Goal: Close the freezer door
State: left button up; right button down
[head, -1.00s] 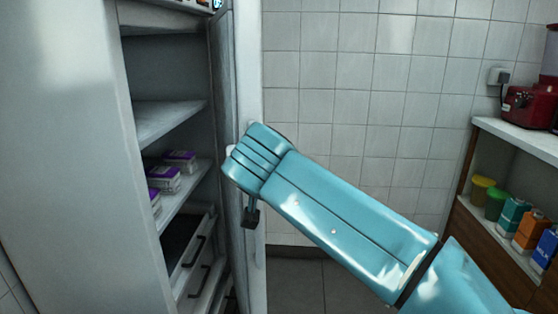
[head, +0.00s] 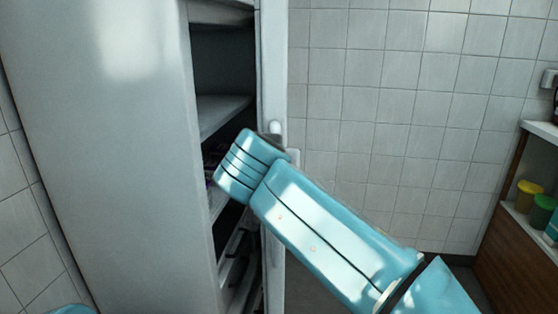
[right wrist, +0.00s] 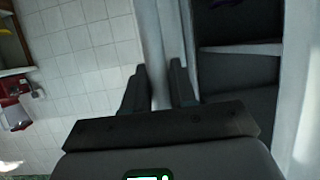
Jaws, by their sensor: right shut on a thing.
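The white freezer (head: 120,150) stands at the left in the head view. Its door (head: 273,60) is part open and seen nearly edge-on, with a narrow gap showing dark shelves inside. My right gripper (right wrist: 158,88) has one finger on each side of a pale upright strip of the door (right wrist: 152,40) in the right wrist view, and is shut on it. Whether this is the handle or the door's edge is hard to tell. In the head view my right arm hides much of the grip. My left gripper is out of view.
A shelf unit with a yellow tub (head: 528,195) and a green tub (head: 543,213) stands at the far right. A tiled wall (head: 400,110) is behind. A red appliance (right wrist: 14,105) shows in the right wrist view. Free floor lies between freezer and shelf unit.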

jog(key=shift+s+f, duration=0.1)
jog(key=shift+f, duration=0.15)
jog(key=c, duration=1.3)
grip_release()
jog(key=v, duration=0.7)
jog(key=shift+s+r, duration=0.35)
jog(key=shift+d, duration=0.1)
